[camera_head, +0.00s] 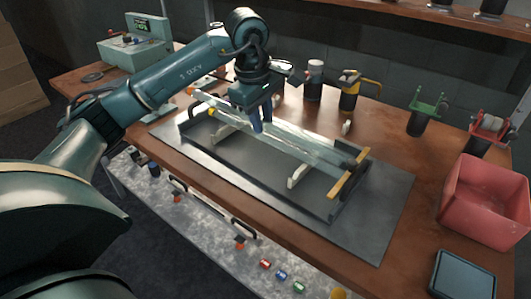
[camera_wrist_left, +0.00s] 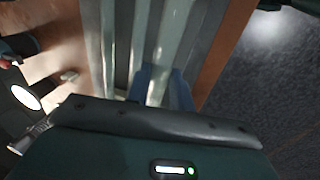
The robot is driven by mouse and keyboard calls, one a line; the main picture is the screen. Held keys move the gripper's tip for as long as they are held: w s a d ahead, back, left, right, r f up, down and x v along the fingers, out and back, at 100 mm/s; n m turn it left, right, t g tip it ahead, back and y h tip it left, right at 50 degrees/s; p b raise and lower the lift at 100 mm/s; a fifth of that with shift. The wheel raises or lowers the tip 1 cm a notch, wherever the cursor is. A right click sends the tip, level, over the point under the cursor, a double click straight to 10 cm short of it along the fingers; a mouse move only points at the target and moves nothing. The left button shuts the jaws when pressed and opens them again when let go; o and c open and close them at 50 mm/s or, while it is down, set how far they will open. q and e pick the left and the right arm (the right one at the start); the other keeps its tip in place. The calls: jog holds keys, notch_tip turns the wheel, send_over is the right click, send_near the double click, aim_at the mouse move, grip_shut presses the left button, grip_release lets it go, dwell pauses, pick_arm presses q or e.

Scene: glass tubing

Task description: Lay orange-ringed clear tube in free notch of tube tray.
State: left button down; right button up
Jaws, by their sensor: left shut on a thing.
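The tube tray (camera_head: 222,160) is a dark frame with pale notched supports, lying on a grey mat. Several clear tubes (camera_head: 310,143) lie lengthwise over it, close together. An orange spot (camera_head: 190,91) shows at their far left end, and a yellow one beside it. My left gripper (camera_head: 262,125) points down over the tray, its blue fingers shut on a clear tube. In the left wrist view the fingers (camera_wrist_left: 161,85) straddle a clear tube (camera_wrist_left: 174,40) among parallel ones. Whether the held tube sits in a notch I cannot tell; the free notch is not clear. My right gripper is not in view.
A yellow strip (camera_head: 348,178) edges the tray's right end. A red bin (camera_head: 487,205) and a dark tablet (camera_head: 462,273) are at the right. Dark holders, one with a yellow handle (camera_head: 350,92), stand behind the tray. A teal device (camera_head: 138,45) is at the back left.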

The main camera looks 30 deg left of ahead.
pick_arm(q)
notch_tip(320, 180, down, 8)
jog(key=shift+a+f, duration=0.1)
jog(key=shift+f, duration=0.45)
jog(key=shift+f, duration=0.2)
jog(key=c, duration=1.2)
grip_release()
jog(key=shift+r, duration=0.1)
jog(key=shift+c, duration=0.2)
